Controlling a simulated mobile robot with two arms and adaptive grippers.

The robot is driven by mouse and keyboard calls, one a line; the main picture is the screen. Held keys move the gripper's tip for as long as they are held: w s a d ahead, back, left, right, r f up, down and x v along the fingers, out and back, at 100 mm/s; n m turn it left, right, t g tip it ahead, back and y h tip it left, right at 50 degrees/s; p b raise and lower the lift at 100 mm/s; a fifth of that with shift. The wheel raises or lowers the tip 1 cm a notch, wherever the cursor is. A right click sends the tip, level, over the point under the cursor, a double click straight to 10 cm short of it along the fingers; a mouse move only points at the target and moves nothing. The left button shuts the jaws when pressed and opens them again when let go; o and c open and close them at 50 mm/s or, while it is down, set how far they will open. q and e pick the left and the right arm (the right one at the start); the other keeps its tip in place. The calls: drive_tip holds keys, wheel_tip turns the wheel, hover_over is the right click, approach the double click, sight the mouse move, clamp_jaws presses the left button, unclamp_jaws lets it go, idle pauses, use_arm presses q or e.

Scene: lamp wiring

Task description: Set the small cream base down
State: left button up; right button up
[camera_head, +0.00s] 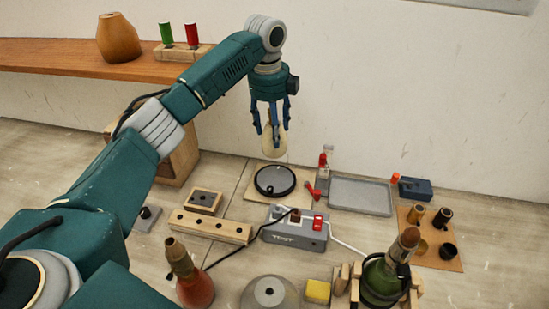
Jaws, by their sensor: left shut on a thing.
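The small cream base (274,145) is a rounded, pale cream piece hanging upright below my left gripper (272,125). The left gripper's blue fingers are shut on its upper part and cover some of it. It appears raised, in front of the white wall. In the picture it is just above a round black disc (274,181) on a pale wooden board (256,194); I cannot tell the exact gap. My right gripper is not in view.
A grey test box (295,233) with a red switch and cables stands in front of the disc. A grey tray (361,196) lies to its right, with small red tools beside it. A wooden block with holes (210,227), bottles and a yellow block (317,291) crowd the front.

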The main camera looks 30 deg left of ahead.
use_arm(q)
drive_tip(key=f, duration=0.3)
drive_tip(key=f+p, duration=0.1)
drive_tip(key=shift+w+f, duration=0.2)
drive_tip(key=shift+w, duration=0.15)
wheel_tip(320, 180, down, 3)
drive_tip(key=shift+f+p, duration=0.1)
drive_tip(key=shift+p, duration=0.25)
drive_tip(key=shift+f, duration=0.2)
wheel_tip(320, 180, down, 3)
drive_tip(key=shift+f+p, duration=0.2)
drive_tip(key=shift+p, duration=0.4)
drive_tip(key=shift+f, duration=0.3)
drive_tip(key=o, duration=1.8)
drive_tip(key=shift+f, duration=0.2)
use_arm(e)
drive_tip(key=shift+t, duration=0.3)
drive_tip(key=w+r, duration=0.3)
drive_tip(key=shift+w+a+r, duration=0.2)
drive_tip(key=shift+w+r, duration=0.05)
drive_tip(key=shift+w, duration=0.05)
